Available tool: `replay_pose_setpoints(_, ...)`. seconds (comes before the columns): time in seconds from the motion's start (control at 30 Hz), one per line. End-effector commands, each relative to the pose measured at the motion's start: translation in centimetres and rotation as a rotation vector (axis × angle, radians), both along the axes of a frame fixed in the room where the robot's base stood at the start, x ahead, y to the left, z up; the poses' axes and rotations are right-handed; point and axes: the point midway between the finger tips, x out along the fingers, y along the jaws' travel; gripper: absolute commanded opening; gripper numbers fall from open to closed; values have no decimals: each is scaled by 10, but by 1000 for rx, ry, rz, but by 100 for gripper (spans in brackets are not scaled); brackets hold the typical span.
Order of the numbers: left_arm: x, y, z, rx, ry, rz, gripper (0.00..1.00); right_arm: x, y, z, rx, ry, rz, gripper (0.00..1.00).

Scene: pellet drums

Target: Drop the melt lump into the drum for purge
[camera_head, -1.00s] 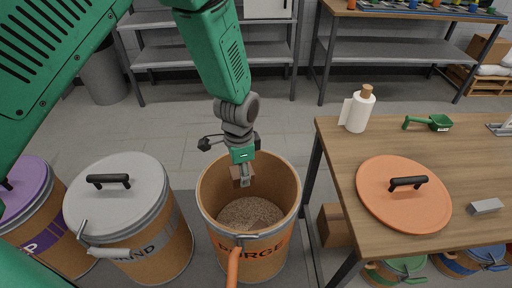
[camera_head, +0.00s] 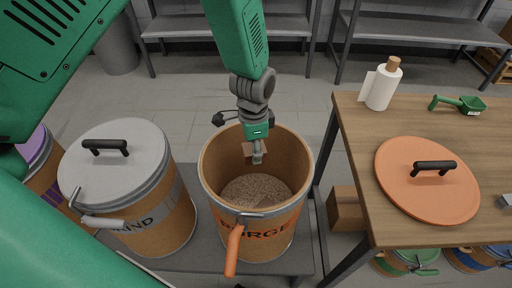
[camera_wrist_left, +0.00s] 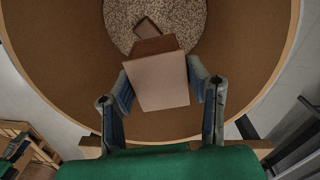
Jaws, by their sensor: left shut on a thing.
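The melt lump (camera_wrist_left: 158,80) is a blocky brown piece between the two fingers in the left wrist view; it also shows small in the head view (camera_head: 248,149). My left gripper (camera_head: 257,156) is shut on it and hangs over the open mouth of the purge drum (camera_head: 265,235). The drum is tan with orange PURGE lettering and holds speckled pellets (camera_head: 256,190). The lump looks to be above the pellets, though the exact gap is hard to tell. A smaller brown block shows beyond the lump against the pellets; I cannot tell whether it is part of it. My right gripper is out of view.
An orange lid (camera_head: 427,180) lies on the wooden table (camera_head: 365,135) at right, with a paper roll (camera_head: 383,85) and a green scoop (camera_head: 459,104). A grey-lidded drum (camera_head: 150,215) stands left of the purge drum. An orange lever (camera_head: 234,250) sticks out in front.

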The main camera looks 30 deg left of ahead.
Motion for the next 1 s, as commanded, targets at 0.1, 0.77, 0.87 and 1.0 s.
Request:
replay_pose_setpoints(0.1, 0, 1, 1, -1, -1, 1, 14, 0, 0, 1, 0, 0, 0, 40)
replay_pose_setpoints(0.77, 2, -1, 25, 1, -2, 1, 67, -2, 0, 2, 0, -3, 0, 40)
replay_pose_setpoints(0.87, 3, 0, 47, -1, -5, 1, 67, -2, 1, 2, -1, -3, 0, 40)
replay_pose_setpoints(1.0, 3, 1, 77, -2, -3, 2, 67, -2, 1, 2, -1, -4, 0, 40)
